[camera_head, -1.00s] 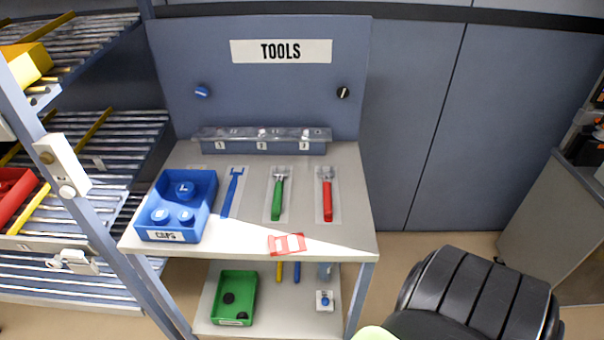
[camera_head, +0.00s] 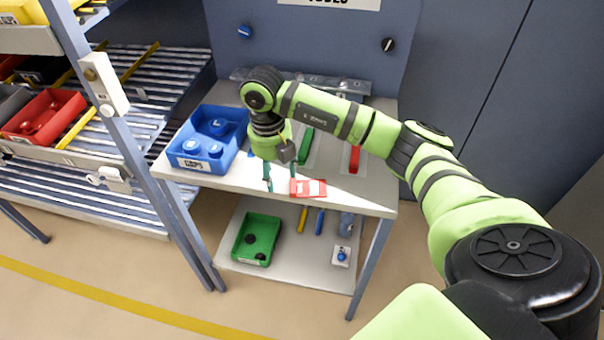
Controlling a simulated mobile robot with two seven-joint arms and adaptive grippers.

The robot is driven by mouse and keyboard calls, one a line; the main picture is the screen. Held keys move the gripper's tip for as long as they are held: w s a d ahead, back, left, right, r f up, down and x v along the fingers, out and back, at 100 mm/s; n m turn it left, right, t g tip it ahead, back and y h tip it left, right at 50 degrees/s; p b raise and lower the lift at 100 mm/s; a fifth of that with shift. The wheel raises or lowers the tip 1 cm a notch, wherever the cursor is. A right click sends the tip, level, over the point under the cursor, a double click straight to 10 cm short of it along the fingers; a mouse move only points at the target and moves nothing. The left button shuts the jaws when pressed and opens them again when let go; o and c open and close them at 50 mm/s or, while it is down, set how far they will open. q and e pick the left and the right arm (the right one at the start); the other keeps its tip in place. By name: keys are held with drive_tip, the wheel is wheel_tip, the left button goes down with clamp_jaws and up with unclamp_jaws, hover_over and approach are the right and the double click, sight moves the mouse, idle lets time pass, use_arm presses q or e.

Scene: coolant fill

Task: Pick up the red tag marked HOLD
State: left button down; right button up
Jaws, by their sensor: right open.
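The red tag (camera_head: 308,188) lies flat near the front edge of the tool bench top (camera_head: 365,199). It has white marks on it, too small to read. My right gripper (camera_head: 280,184) is open and points down, just left of the tag. One of its fingers is close to the tag's left edge; I cannot tell whether it touches. Nothing shows between the fingers. My left gripper is not in view.
A blue caps bin (camera_head: 205,142) stands left of my gripper. A lower shelf (camera_head: 290,272) holds a green bin (camera_head: 257,238). A roller rack (camera_head: 120,130) stands at the left.

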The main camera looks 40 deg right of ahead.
sight(290, 186)
drive_tip(key=shift+d+r+h, duration=0.6)
drive_tip(key=shift+d+r, duration=0.05)
drive_tip(key=shift+d, duration=0.3)
drive_tip(key=shift+d+m+p, duration=0.3)
drive_tip(key=f+p, duration=0.2)
drive_tip(key=f, duration=0.1)
drive_tip(key=f+p, duration=0.1)
drive_tip(key=f, duration=0.1)
drive_tip(key=shift+s+d+f, duration=0.15)
drive_tip(key=shift+s+f, duration=0.1)
drive_tip(key=shift+s, duration=0.15)
drive_tip(key=shift+w+f, duration=0.1)
drive_tip(key=shift+f, duration=0.45)
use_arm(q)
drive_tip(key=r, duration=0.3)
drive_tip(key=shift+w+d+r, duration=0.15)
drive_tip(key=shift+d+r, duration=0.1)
use_arm(e)
drive_tip(key=c, duration=1)
